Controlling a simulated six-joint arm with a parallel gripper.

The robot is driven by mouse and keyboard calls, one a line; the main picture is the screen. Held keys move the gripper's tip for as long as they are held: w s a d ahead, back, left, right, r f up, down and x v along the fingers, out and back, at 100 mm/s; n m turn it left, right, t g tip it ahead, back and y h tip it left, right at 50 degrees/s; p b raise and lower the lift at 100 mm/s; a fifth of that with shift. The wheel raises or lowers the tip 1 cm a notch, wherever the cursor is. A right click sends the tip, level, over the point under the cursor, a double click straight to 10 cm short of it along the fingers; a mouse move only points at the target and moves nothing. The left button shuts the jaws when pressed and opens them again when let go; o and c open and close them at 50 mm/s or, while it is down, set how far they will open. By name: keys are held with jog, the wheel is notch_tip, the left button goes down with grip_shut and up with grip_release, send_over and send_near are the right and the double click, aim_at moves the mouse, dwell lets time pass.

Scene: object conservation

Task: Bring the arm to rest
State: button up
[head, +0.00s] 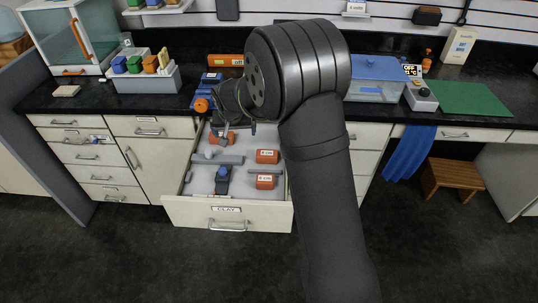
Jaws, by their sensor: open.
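My gripper (238,128) is partly hidden by my own dark arm in the head view. Its jaws are open over the back part of an open drawer (183,212) labelled CLAY. In the drawer lie several orange blocks: one (267,156) and another (265,181) with white labels on the right, and one (226,138) close under the gripper. A dark and blue tool (222,180) lies in the drawer's middle. Whether the gripper touches anything there I cannot tell.
A grey caddy (147,80) with coloured blocks stands on the black counter at left, beside a glass-fronted cabinet (67,38). At right are a blue-lidded clear box (376,80), a small device (421,97) and a green mat (472,98). A wooden stool (453,177) stands below.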

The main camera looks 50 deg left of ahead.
jog(key=w+d+r+m, duration=0.2)
jog(key=w+d+r, duration=0.1)
jog(key=d+r, duration=0.65)
jog(key=d+x, duration=0.2)
jog(key=x, duration=0.9)
jog(key=shift+w+f, duration=0.2)
jog(key=shift+f, duration=0.25)
jog(key=shift+d, duration=0.1)
jog(key=v, duration=1)
jog(key=shift+s, duration=0.2)
jog(key=shift+f, duration=0.1)
jog(key=shift+x, duration=1.95)
